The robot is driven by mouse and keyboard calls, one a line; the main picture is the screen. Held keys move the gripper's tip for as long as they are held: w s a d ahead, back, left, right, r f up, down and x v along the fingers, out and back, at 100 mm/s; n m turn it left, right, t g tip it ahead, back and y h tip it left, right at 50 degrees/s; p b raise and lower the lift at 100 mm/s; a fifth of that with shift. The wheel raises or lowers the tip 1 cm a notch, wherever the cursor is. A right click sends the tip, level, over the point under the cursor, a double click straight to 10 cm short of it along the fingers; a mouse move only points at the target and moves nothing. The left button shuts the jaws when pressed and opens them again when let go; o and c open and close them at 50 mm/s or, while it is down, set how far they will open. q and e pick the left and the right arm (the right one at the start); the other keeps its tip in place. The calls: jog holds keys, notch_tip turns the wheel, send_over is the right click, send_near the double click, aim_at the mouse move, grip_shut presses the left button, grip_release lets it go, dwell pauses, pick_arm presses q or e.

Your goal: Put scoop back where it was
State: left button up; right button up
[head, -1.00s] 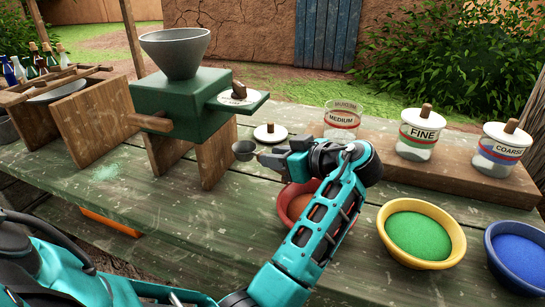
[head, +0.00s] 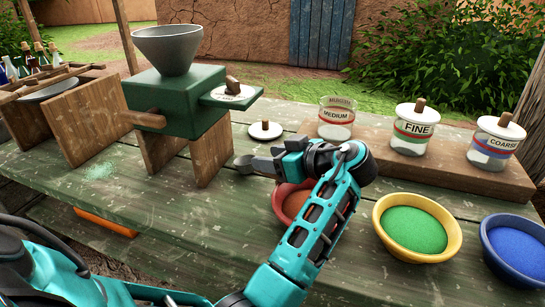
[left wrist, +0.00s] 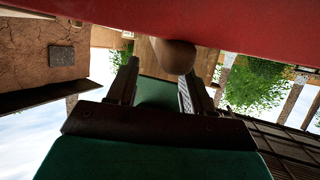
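The scoop's small grey bowl (head: 243,165) shows in the head view at the tip of my left gripper (head: 258,165), low over or on the green plank table. Its handle is hidden behind the gripper. In the left wrist view the fingers of my left gripper (left wrist: 158,85) stand apart, with the mill showing between them. A rounded brownish thing, probably the scoop's bowl (left wrist: 174,57), shows just beyond the fingertips. A red bowl (head: 280,205) with orange-brown powder sits under my left wrist. It fills the top of the left wrist view. My right gripper is not in view.
The green mill (head: 185,105) with its grey funnel stands left of the gripper. A round lid (head: 266,131) lies behind it. MEDIUM, FINE (head: 412,135) and COARSE jars stand on a board at the right. A yellow bowl (head: 455,240) and a blue bowl (head: 488,225) stand in front.

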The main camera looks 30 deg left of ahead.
pick_arm(q)
jog(key=shift+o, duration=0.2)
jog(key=shift+r, duration=0.25)
jog(key=p+v, duration=0.1)
jog(key=v, duration=1.1)
jog(key=shift+r, duration=0.35)
